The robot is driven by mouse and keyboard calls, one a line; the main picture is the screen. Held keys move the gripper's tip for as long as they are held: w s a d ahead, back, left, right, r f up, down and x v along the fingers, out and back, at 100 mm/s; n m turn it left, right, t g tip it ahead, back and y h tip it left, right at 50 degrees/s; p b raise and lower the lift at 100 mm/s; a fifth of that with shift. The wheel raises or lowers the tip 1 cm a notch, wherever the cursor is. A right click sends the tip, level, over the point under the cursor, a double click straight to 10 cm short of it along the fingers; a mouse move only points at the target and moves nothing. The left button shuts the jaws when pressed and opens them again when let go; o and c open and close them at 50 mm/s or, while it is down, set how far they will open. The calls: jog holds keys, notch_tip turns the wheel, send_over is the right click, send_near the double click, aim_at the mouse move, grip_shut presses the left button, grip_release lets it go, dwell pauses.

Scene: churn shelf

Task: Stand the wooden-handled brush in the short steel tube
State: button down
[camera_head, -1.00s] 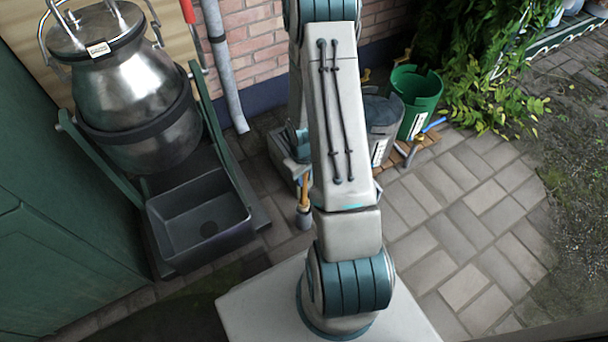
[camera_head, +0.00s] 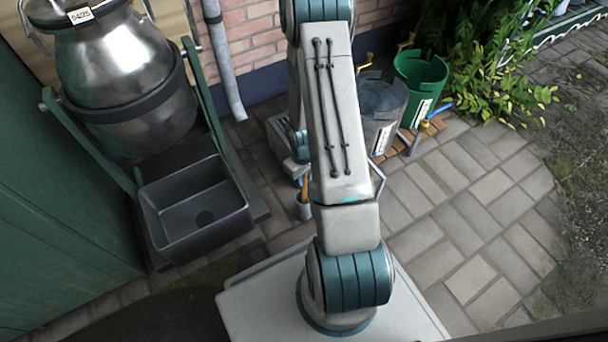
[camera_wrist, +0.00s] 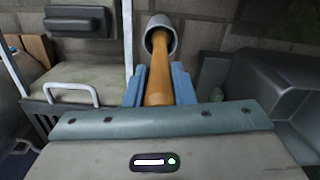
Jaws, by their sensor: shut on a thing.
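The wooden-handled brush (camera_wrist: 158,75) is in my gripper (camera_wrist: 158,88) in the wrist view, its tan handle between the two blue fingers. A grey, round, cup-like piece (camera_wrist: 160,28) with a pale rim surrounds the handle's far end. I cannot tell whether this is the short steel tube or the brush's own head. In the head view the handle (camera_head: 304,187) shows small beside my arm, with the grey piece (camera_head: 304,209) below it. My gripper is mostly hidden behind my arm there. No bristles are visible.
A dark sink (camera_head: 161,221) and a large steel churn (camera_head: 110,65) in a green frame stand at the left. A grey bucket (camera_head: 382,100) and a green bucket (camera_head: 421,75) stand behind, at the right. Paving at the right is clear.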

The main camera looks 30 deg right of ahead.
jog(key=shift+f, duration=0.2)
jog(key=c, duration=1.1)
grip_release()
jog(key=shift+c, duration=0.2)
jog(key=shift+r, duration=0.1)
notch_tip(320, 180, up, 14)
jog(key=p, duration=0.6)
jog(key=shift+w+f, duration=0.1)
jog(key=shift+f, duration=0.1)
jog(key=s+a+r+m+t+h+p, duration=0.1)
jog(key=a+r+p, duration=0.2)
jog(key=r+p, duration=1)
jog(key=s+a+r+p, duration=0.15)
jog(key=r+p, duration=0.35)
jog(key=r, duration=1.6)
jog(key=s+a+r+p, duration=0.2)
jog(key=r+p, duration=0.3)
jog(key=r, duration=0.4)
jog(key=s+a+r+m+t+p, duration=0.1)
jog(key=s+a+r+p, duration=0.2)
jog(key=r+p, duration=0.3)
jog(key=s+a+r+t+y+p, duration=0.1)
jog(key=s+r+p, duration=0.4)
jog(key=r, duration=0.8)
jog(key=shift+a+r, duration=0.3)
jog(key=shift+a, duration=0.4)
